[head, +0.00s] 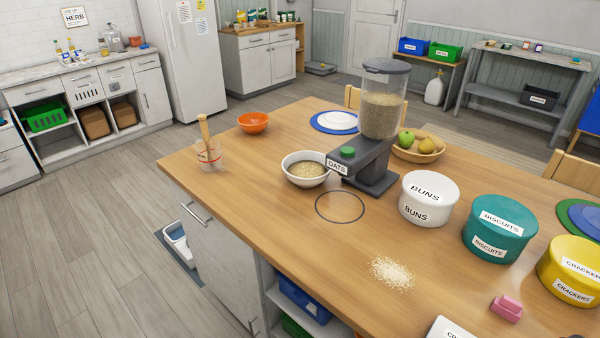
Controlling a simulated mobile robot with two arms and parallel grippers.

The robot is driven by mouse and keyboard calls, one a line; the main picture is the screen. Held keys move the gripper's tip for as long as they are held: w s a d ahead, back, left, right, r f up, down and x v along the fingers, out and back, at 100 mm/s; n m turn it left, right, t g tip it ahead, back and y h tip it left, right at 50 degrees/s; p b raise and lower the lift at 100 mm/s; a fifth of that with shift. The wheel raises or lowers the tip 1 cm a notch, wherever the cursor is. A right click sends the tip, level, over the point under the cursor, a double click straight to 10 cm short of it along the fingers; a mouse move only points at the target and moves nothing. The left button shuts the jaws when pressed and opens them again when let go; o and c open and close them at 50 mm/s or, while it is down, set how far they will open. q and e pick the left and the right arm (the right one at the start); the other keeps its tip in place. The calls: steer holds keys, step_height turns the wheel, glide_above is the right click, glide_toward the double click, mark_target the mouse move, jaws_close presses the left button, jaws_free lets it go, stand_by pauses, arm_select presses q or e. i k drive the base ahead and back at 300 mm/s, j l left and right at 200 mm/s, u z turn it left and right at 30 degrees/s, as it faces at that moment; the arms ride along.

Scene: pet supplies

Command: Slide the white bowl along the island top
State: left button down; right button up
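The white bowl (289,177) stands upright on the wooden island top (262,218), under the spout side of the oats dispenser (376,150). It holds pale oats. The dispenser has a dark base with a green button, an OATS label and a clear hopper partly filled with oats. A thin dark ring (340,220) is marked on the top just in front and to the right of the bowl; the ring is empty. Neither of my grippers shows in the head view.
A glass with a wooden utensil (209,160) and an orange bowl (253,123) stand left of the white bowl. A BUNS tin (428,199), a teal BISCUITS tin (499,229) and a fruit bowl (418,149) stand right. Spilled flakes (392,273) lie at the front.

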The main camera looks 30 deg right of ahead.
mark_target(306, 169)
steer(key=z, duration=0.6)
steer(key=i+j+z, duration=0.15)
steer(key=j+z, duration=0.15)
steer(key=i+j+z, duration=0.15)
steer(key=j+z, duration=0.2)
steer(key=j, duration=0.15)
steer(key=j+z, duration=0.3)
steer(key=i+j+z, duration=0.15)
steer(key=j, duration=1.25)
steer(key=j+z, duration=0.15)
steer(key=j, duration=1.3)
